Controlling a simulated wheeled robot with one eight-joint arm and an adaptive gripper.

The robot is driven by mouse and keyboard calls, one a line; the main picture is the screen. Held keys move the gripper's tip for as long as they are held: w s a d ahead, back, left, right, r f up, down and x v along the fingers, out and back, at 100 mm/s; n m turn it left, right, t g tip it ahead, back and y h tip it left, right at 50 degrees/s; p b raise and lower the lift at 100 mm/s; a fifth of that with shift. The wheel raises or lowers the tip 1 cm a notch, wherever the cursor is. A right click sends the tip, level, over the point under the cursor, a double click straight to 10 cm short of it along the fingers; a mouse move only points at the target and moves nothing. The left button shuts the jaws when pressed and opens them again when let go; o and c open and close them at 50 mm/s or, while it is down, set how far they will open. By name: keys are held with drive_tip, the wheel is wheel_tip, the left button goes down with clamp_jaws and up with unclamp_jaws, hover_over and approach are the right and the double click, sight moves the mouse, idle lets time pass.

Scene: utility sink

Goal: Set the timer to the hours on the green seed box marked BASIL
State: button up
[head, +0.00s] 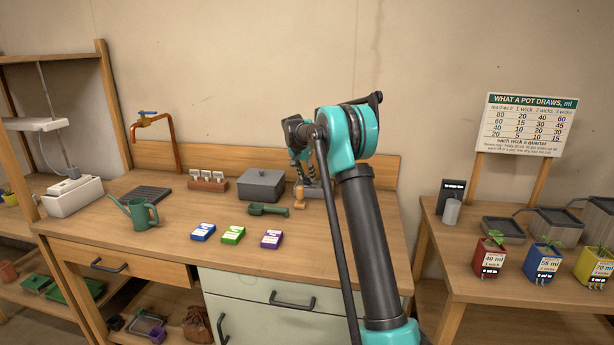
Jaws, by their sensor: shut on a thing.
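The green seed box (233,235) lies on the wooden bench between a blue box (203,232) and a purple box (271,240). Each has a white label, too small to read here. My gripper (300,178) points down at the back of the bench, right of the grey lidded box. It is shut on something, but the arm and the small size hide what. A small orange-brown object (299,196) stands just below the fingers, and a grey object (315,190) sits beside it. I cannot tell whether either is the timer.
A chart (527,124) and potted seedlings (545,258) are at right.

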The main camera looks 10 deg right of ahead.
drive_tip(key=shift+m+h, duration=0.3)
drive_tip(key=shift+m, duration=0.6)
drive_tip(key=shift+g, duration=0.3)
drive_tip(key=o, duration=1.2)
drive_tip(key=shift+c, duration=0.2)
drive_tip(key=v, duration=1.2)
